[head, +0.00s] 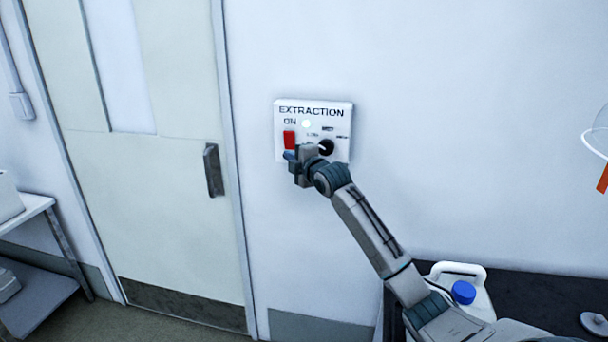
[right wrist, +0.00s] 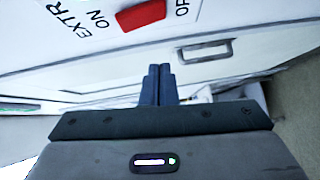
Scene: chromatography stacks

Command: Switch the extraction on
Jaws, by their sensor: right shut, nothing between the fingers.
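The white extraction panel (head: 341,109) is on the wall right of the door, lettered EXTRACTION and ON. Its red rocker switch (head: 289,139) is at the left, under the word ON. A dark round knob (head: 326,147) and a pale round spot (head: 306,124) are to its right. My right gripper (head: 290,155) is at the switch's lower end, hiding the panel below it. In the right wrist view its fingers (right wrist: 158,72) are together and empty, and the red switch (right wrist: 141,16) lies just beyond the tips between ON and a partly cut-off label. I cannot tell whether they touch it.
A door (head: 170,215) with a dark handle (head: 213,170) is left of the panel. A white jug (head: 478,295) with a blue cap stands on the dark bench (head: 545,292) at lower right, near my right arm. A shelf unit (head: 30,212) is at far left.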

